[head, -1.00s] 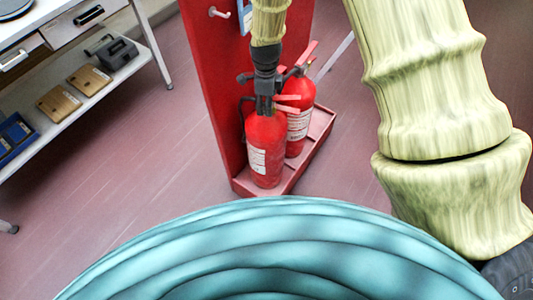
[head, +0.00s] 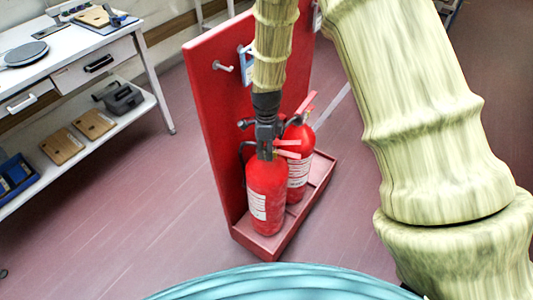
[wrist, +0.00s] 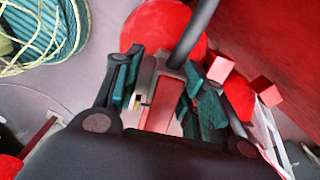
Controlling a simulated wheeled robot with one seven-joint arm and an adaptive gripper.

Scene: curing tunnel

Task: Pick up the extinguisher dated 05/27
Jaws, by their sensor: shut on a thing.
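Two red extinguishers stand side by side at the red stand (head: 278,243). The front one (head: 267,200) has a white label whose date is too small to read. The rear one (head: 299,165) is partly hidden behind it, and its label is unreadable too. My gripper (head: 268,150) comes from above and is shut on the front extinguisher's handle. In the wrist view the fingers (wrist: 165,100) close around the red and grey handle, with the red body (wrist: 150,25) beyond. The front extinguisher is upright; I cannot tell whether its base touches the stand's tray.
The stand's tall red back panel (head: 215,110) with hooks rises just left of the extinguishers. A white workbench (head: 100,60) with a lower shelf is at the left. The floor (head: 130,220) between is clear.

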